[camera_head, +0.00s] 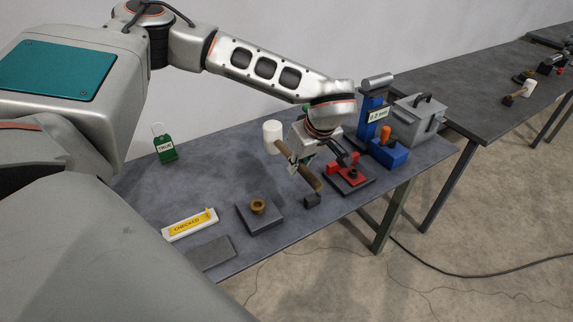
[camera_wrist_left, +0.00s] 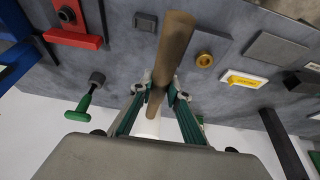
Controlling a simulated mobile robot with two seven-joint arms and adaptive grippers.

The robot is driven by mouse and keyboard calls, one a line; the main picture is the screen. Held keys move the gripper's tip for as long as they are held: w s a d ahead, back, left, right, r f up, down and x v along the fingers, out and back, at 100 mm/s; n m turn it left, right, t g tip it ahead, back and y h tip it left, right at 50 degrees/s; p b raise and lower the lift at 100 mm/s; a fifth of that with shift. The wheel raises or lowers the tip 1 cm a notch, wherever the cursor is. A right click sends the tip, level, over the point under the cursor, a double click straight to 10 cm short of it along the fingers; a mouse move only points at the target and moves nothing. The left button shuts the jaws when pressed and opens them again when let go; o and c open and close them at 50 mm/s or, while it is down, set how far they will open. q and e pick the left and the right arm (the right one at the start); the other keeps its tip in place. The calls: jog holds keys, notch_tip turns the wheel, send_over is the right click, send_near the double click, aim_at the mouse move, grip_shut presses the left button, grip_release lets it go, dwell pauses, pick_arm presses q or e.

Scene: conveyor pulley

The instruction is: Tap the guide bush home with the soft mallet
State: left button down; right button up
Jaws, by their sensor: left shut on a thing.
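My left gripper (camera_head: 298,163) is shut on the wooden handle (camera_head: 311,178) of the soft mallet, holding it above the table. The mallet's white head (camera_head: 272,137) is at the handle's far left end. In the left wrist view the handle (camera_wrist_left: 175,45) passes between the fingertips (camera_wrist_left: 160,95), and the white head (camera_wrist_left: 150,127) is partly hidden. The brass guide bush (camera_head: 258,206) stands in a dark block (camera_head: 267,225), its flange above the top face. It also shows in the left wrist view (camera_wrist_left: 204,60), apart from the mallet. My right gripper is out of view.
A red fixture (camera_head: 332,182) and a blue block with an orange knob (camera_head: 387,151) stand to the right. A small dark block (camera_head: 312,200) is near the front edge. A white holder with a yellow tag (camera_head: 190,225) and a flat dark plate (camera_head: 212,254) lie left of the bush.

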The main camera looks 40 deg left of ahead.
aim_at(315, 185)
pick_arm(q)
jog(key=s+d+r, duration=0.3)
jog(key=s+r, duration=0.2)
jog(key=shift+s+d+r, duration=0.15)
jog(key=shift+s+d, duration=0.05)
jog(key=shift+s, duration=0.05)
dwell(0.7)
dwell(0.4)
